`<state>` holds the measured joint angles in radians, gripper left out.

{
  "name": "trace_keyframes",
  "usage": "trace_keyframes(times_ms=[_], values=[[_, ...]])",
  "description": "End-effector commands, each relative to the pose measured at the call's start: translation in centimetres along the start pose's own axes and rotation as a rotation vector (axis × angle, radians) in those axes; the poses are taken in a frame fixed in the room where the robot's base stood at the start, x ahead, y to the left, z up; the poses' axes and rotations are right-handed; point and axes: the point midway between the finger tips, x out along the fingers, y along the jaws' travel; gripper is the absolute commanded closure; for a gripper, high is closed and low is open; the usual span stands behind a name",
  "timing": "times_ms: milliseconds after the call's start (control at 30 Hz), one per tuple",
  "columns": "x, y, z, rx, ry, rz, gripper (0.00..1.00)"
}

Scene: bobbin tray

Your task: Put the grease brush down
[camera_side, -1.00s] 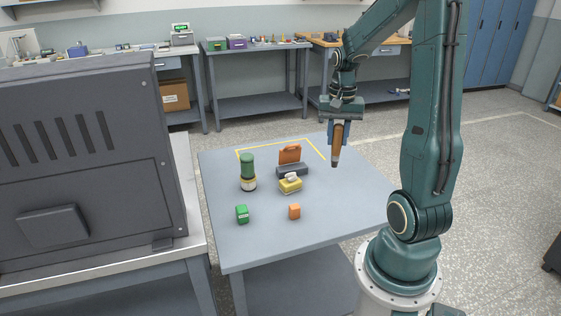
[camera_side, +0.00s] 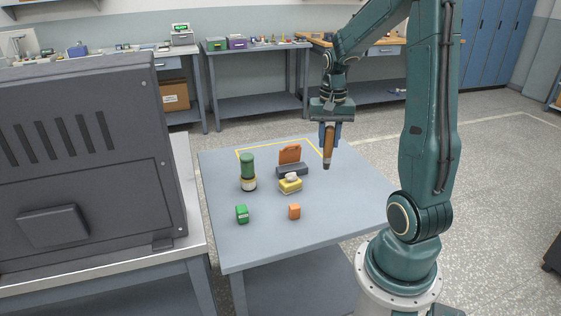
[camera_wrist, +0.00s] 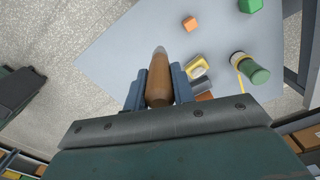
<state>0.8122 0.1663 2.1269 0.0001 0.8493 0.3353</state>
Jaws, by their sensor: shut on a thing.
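The grease brush (camera_side: 328,144) has a brown handle and a dark lower tip. My gripper (camera_side: 328,132) is shut on its handle and holds it roughly upright, tip down, above the right part of the grey table (camera_side: 345,205). In the wrist view the brush (camera_wrist: 159,82) sits between the two blue fingers of my gripper (camera_wrist: 160,88), its tip pointing away from the camera. The tip appears clear of the table top.
Left of the brush stand an orange piece in a dark holder (camera_side: 291,170), a yellow box (camera_side: 290,185) and a green-and-white canister (camera_side: 248,170). A green block (camera_side: 242,214) and an orange block (camera_side: 294,211) lie nearer. A yellow line (camera_side: 262,150) marks the far area. The table's right side is clear.

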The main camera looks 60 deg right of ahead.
Motion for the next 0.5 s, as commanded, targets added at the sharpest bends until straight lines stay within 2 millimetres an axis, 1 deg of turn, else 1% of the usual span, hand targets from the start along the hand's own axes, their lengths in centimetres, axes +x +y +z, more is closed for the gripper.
trace_keyframes(times_ms=[33, 167, 267, 500], values=[[0.3, -0.9, 0.1, -0.035, -0.001, 0.0, 0.97], [1.4, -3.5, 0.4, -0.133, -0.001, 0.0, 0.97], [2.3, -5.7, 0.9, -0.221, -0.002, 0.001, 0.97], [4.7, -11.2, 2.8, -0.44, -0.002, 0.001, 0.97]])
